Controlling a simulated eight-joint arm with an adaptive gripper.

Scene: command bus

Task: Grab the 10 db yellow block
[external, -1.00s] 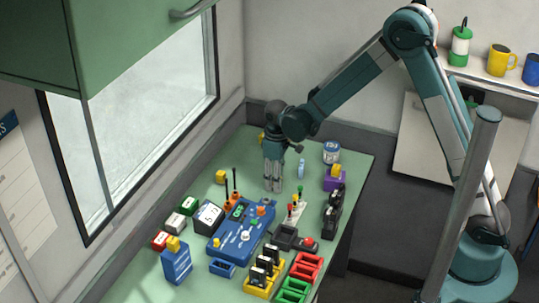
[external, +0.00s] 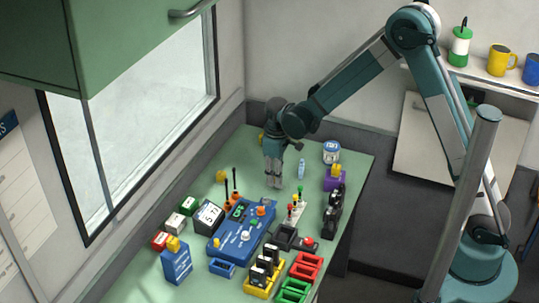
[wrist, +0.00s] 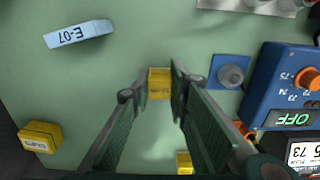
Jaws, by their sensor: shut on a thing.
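A small yellow block (wrist: 159,83) sits between my fingertips in the wrist view; the print on its face is too small to read. My gripper (wrist: 161,84) is shut on it, low over the green bench top. In the external view my gripper (external: 274,186) points down at the bench, and the block in it cannot be made out. A second yellow block (wrist: 40,137) with dark print lies at the lower left of the wrist view. Another yellow block (wrist: 184,162) shows at the bottom edge, partly cut off by my finger.
A light blue E-07 tag (wrist: 78,34) lies beside my gripper. A grey round knob-like piece (wrist: 231,76) and the blue OFF-display device (wrist: 262,95) stand close on the right. Several bins and coloured boxes crowd the near bench; a purple holder (external: 333,184) stands at right.

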